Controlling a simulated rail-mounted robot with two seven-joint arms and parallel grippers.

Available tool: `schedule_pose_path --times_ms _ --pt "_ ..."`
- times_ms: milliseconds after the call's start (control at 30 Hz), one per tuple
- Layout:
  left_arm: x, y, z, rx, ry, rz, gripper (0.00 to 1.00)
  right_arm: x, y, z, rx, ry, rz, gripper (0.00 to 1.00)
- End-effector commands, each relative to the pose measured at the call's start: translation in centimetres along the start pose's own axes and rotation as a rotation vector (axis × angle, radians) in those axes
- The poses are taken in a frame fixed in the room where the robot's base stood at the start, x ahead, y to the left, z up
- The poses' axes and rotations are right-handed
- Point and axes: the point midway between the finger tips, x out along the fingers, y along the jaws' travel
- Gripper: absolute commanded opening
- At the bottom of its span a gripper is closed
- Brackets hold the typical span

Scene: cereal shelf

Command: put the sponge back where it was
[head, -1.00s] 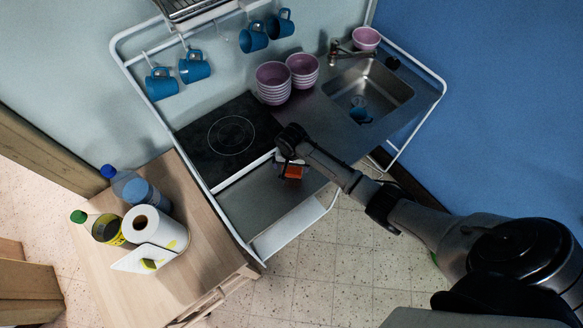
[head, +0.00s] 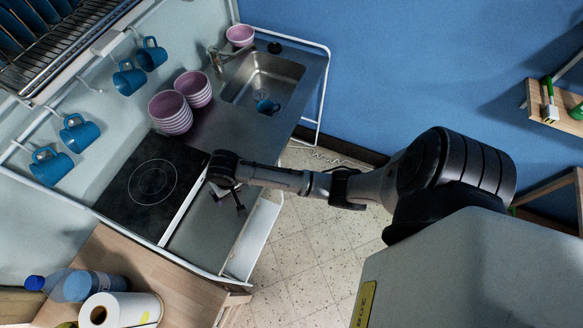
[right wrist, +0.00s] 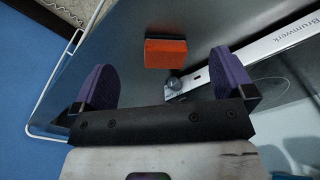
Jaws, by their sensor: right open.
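The sponge (right wrist: 165,53) is an orange-red block with a dark grey side. In the right wrist view it lies on the grey metal surface (right wrist: 205,22), beside a dark knob on the pale strip marked "Brumwerk" (right wrist: 265,47). My right gripper (right wrist: 165,82) is open, its two purple-padded fingers wide apart. The sponge is ahead of the gap between them, and nothing shows between the fingers. In the head view my right gripper (head: 227,200) is over the metal surface in front of the hob, and the sponge cannot be made out there. My left gripper is not in view.
The black hob (head: 150,183) is left of my gripper. Stacked pink bowls (head: 171,112) and the sink (head: 262,80) with a blue mug are behind. Blue mugs (head: 79,132) hang from a rail.

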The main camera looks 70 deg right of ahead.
Motion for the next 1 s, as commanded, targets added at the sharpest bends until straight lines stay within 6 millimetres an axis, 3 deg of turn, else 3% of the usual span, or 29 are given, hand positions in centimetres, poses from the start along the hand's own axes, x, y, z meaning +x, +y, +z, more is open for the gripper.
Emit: schedule_pose_path --times_ms 33,200,400,633,1000 --pt "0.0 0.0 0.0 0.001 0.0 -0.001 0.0 0.5 0.5 3.2 -0.087 0.008 -0.018 1.0" --pt "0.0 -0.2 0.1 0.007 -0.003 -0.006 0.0 -0.5 2.4 11.2 -0.366 0.081 -0.067 1.0" --pt "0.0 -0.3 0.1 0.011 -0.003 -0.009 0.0 -3.6 5.0 17.6 -0.597 0.169 -0.087 1.0" --pt "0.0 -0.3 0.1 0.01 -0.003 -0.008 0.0 -6.4 7.0 20.7 -0.726 0.229 -0.076 1.0" --pt "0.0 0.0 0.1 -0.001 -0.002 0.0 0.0 -7.0 7.3 21.2 -0.752 0.241 -0.071 1.0"
